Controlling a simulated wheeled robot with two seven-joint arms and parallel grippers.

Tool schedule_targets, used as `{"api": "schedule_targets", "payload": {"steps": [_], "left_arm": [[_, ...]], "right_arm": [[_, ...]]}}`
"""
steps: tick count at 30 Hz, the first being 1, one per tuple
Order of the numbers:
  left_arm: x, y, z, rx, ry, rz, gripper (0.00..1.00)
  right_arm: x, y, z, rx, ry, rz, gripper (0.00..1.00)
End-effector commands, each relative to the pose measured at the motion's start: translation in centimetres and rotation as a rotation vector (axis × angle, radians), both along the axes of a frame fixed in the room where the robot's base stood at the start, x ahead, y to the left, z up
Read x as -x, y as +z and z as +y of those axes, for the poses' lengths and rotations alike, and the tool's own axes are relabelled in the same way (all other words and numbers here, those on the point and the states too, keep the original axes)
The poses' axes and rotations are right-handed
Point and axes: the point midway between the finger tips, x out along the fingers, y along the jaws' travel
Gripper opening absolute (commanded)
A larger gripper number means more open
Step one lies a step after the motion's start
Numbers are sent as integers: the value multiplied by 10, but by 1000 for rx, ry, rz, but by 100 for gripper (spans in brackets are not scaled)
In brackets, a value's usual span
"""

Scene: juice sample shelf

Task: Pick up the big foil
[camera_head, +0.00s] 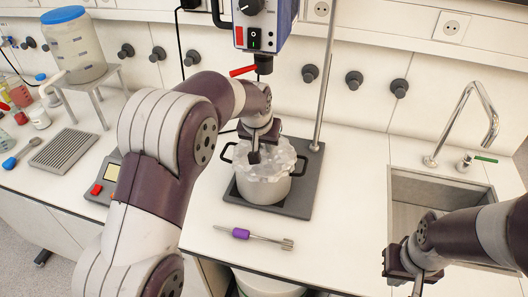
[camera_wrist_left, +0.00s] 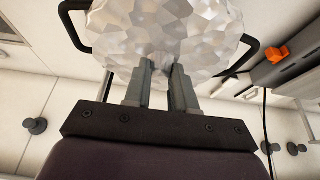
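The big foil (camera_head: 274,168) is a pale, crumpled, faceted sheet lying over the top of a pot (camera_head: 264,190) with black handles. In the left wrist view the foil (camera_wrist_left: 165,30) fills the upper middle. My left gripper (camera_head: 254,157) is at the foil's rear left edge in the head view. In the left wrist view its two fingers (camera_wrist_left: 163,68) stand a little apart with foil showing between and beyond their tips. I cannot tell whether they touch it. My right gripper (camera_head: 417,286) is over the front of the sink, its fingertips partly cut off by the frame.
The pot stands on a dark stand base (camera_head: 295,200) with a metal pole (camera_head: 325,80), below a stirrer motor (camera_head: 262,25). A purple-handled tool (camera_head: 250,235) lies in front. A sink (camera_head: 440,195) with a tap is on the right. A scale (camera_head: 105,180) stands left.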

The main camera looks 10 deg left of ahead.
Motion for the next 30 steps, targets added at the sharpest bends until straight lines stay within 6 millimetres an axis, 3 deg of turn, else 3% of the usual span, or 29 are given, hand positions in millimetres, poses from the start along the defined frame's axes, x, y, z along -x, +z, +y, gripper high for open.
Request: {"api": "schedule_targets", "payload": {"steps": [12, 20, 30], "left_arm": [[0, 3, 0, 0, 0, 0, 0], [-1, 41, 0, 0, 0, -4, 0], [79, 88, -23, 0, -3, -4, 0]], "right_arm": [[0, -1, 0, 0, 0, 0, 0], [0, -8, 0, 0, 0, 0, 0], [0, -29, 0, 0, 0, 0, 0]]}}
